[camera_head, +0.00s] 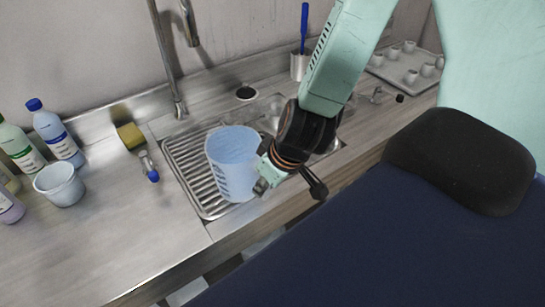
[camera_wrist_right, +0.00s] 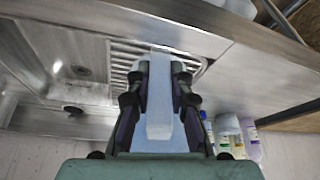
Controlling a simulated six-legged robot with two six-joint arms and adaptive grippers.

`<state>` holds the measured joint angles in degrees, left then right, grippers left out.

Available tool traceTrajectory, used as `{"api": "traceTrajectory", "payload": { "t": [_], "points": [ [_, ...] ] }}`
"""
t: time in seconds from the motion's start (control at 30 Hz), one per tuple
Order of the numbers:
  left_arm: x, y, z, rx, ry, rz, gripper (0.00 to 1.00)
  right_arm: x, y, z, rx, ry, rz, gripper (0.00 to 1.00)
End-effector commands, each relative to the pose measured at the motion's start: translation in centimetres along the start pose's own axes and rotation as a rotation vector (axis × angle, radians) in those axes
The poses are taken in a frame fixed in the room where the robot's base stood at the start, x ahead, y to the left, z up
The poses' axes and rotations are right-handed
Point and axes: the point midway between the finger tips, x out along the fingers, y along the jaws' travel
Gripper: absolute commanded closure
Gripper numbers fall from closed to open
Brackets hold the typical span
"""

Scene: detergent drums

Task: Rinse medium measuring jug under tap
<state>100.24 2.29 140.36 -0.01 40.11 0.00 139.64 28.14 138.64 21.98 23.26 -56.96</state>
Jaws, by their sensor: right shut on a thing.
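A light-blue measuring jug (camera_head: 232,165) is upright over the ribbed drainer, its open mouth facing up. I cannot tell whether its base touches the drainer. My right gripper (camera_head: 264,176) is shut on its right side. In the right wrist view, a pale-blue strip of the jug (camera_wrist_right: 160,115) lies between the fingers (camera_wrist_right: 160,90). The tall metal tap (camera_head: 168,60) stands behind the drainer, with its hanging spout (camera_head: 189,24) up and behind the jug. No water shows. My left gripper is not in view.
A smaller pale-blue jug (camera_head: 60,186) and several detergent bottles (camera_head: 56,137) stand on the left counter. A yellow sponge (camera_head: 131,135) and blue-tipped brush (camera_head: 150,169) lie left of the drainer (camera_head: 190,178). A utensil holder (camera_head: 299,67) and a tray of cups (camera_head: 409,66) are behind.

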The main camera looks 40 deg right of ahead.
Motion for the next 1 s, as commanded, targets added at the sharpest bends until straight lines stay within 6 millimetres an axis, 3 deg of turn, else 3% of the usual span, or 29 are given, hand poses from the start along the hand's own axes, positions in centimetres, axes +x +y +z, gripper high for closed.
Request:
{"api": "traceTrajectory", "payload": {
  "t": [0.5, 1.0],
  "points": [
    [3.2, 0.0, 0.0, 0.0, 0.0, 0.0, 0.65, 3.3, 1.4, -4.2, -0.001, 0.002, 0.002, 1.0],
    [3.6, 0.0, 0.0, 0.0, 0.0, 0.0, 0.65, 5.8, 2.8, -8.2, -0.001, 0.0, 0.001, 1.0]
  ]
}}
